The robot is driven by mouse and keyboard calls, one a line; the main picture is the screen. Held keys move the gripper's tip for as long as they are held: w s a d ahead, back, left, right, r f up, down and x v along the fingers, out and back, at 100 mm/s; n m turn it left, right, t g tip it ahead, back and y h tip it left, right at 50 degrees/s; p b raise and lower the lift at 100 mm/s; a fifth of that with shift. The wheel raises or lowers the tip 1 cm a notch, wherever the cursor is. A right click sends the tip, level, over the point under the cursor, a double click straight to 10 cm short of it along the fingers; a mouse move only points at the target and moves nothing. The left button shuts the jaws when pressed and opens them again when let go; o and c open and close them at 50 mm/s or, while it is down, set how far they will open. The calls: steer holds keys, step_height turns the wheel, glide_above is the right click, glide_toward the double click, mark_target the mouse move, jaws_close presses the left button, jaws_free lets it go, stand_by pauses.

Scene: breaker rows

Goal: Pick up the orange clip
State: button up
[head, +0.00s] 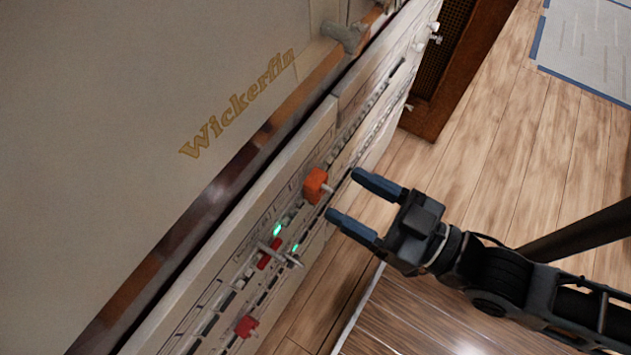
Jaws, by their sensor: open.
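The orange clip (315,186) is a small block on the front of the pale breaker panel (228,222), near the middle of the head view. A short light peg sticks out from its right side. My gripper (342,194) comes in from the right with its two blue-grey fingers spread apart and pointing at the panel. It is open and empty. The clip lies just beyond the fingertips, towards the panel, and appears apart from them. The exact depth gap cannot be told.
Two red pieces (246,326) (269,253), metal levers (291,259) and green lights (278,230) sit along the panel rows below the clip. A grey handle (345,36) juts out above. A brown wooden cabinet (455,70) stands beyond the panel. Wooden floor (490,140) is open at right.

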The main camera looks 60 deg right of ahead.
mark_target(323, 184)
steer(key=w, duration=0.5)
steer(key=shift+a, duration=0.2)
steer(key=c, duration=1.1)
steer(key=shift+r, duration=0.1)
steer(key=s, duration=1.8)
steer(key=shift+p, duration=0.3)
steer(key=shift+r+p, duration=0.1)
steer(key=shift+p, duration=0.55)
